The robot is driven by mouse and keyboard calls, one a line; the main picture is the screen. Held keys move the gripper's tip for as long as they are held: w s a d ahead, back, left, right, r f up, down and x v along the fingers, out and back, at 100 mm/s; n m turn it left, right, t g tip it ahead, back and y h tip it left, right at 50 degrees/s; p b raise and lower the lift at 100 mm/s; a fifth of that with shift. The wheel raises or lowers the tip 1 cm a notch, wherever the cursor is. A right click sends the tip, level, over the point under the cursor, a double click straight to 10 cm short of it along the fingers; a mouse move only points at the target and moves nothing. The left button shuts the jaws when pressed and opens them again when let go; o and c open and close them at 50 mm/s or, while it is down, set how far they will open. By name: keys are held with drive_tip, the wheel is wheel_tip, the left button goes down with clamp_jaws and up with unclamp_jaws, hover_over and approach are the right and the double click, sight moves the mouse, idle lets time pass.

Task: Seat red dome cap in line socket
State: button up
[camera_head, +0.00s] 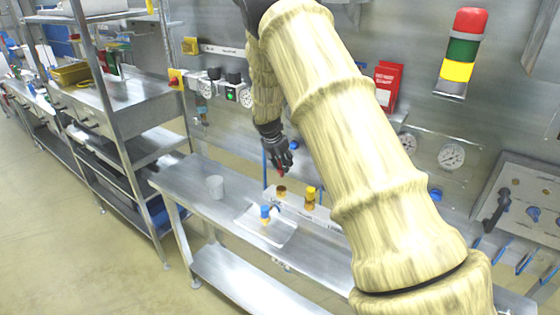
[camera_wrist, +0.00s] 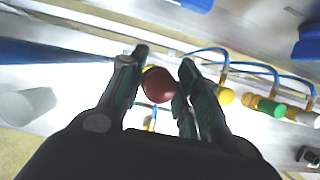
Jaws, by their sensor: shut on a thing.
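My gripper (camera_head: 281,166) is shut on the red dome cap (camera_wrist: 158,84), which sits between the two fingertips in the wrist view (camera_wrist: 160,80). In the head view only a small red bit of the cap (camera_head: 282,171) shows below the fingers. The gripper is in the air above the back of the steel bench (camera_head: 215,205). A white strip (camera_head: 295,203) there carries a short brown and yellow fitting (camera_head: 281,190) and a taller yellow one (camera_head: 310,197). Which of these is the line socket I cannot tell. The cap is apart from them.
A white tray (camera_head: 280,238) on the bench holds a blue-topped piece (camera_head: 265,213). A white cup (camera_head: 215,186) stands to the left. Blue hoses lead to yellow and green fittings (camera_wrist: 268,106) in the wrist view. A gauge panel (camera_head: 450,156) is on the wall.

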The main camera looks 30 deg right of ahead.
sight(281, 176)
drive_tip(key=shift+a+f+b, duration=0.15)
drive_tip(key=shift+f+b, duration=1.6)
drive_tip(key=shift+f, duration=1.65)
drive_tip(key=shift+f+b, duration=0.45)
drive_tip(key=shift+f, duration=0.4)
drive_tip(key=o, duration=0.9)
drive_tip(key=v, duration=1.2)
drive_tip(key=shift+f, duration=0.1)
